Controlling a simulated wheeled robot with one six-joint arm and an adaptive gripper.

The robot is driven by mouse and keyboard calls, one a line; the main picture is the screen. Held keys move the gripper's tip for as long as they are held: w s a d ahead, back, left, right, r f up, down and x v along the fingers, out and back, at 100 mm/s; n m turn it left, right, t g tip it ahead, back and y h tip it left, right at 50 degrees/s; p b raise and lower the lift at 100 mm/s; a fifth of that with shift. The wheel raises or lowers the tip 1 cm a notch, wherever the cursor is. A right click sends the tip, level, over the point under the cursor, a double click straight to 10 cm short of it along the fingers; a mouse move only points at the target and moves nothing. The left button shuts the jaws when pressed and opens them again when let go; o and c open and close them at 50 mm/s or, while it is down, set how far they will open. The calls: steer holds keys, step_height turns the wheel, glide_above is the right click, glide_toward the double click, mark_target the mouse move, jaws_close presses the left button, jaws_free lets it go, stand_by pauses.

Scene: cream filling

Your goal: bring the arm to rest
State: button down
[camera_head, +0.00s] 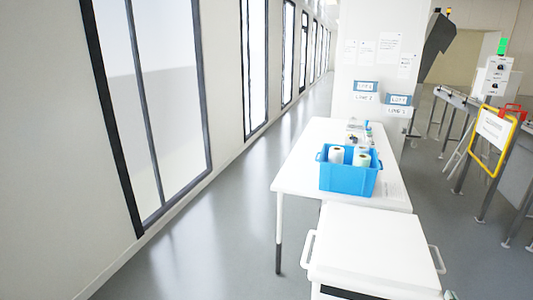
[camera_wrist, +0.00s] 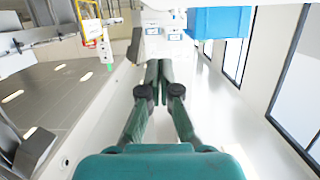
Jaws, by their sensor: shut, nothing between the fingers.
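My gripper (camera_wrist: 158,70) shows in the wrist view, its two dark green fingers closed together at the tips with nothing between them. It is clear of every object around it. The arm and gripper do not show in the head view. The wrist picture is turned over, with the floor and room seen upside down.
A white table (camera_head: 300,172) holds a blue crate (camera_head: 348,180) with white rolls (camera_head: 361,160) in it. A white cart (camera_head: 373,245) stands in front. Conveyors and a yellow-framed sign (camera_head: 494,130) are at right. The floor at left (camera_head: 215,240) is clear beside the windows.

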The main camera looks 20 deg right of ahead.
steer(key=s+a+f+n+y, duration=0.1)
steer(key=s+a+f, duration=0.2)
steer(key=a, duration=0.7)
steer(key=s+a+f+y, duration=0.1)
steer(key=s+a+f, duration=0.25)
steer(key=a, duration=0.65)
steer(key=s+a+f+n+y, duration=0.1)
steer(key=s+a+f, duration=0.15)
steer(key=a, duration=0.65)
steer(key=s+a+r+n+y, duration=0.1)
steer(key=s+a+r, duration=0.2)
steer(key=s+a, duration=0.2)
steer(key=s+a+r+n+t+y, duration=0.1)
steer(key=s+a+r, duration=0.3)
steer(key=s, duration=0.5)
steer(key=s+a+r+n+y, duration=0.3)
steer(key=s+a+r, duration=0.1)
steer(key=s+a, duration=0.3)
steer(key=shift+s+a+t, duration=0.25)
steer(key=shift+s+t, duration=0.1)
steer(key=shift+t, duration=0.05)
steer(key=shift+r, duration=0.1)
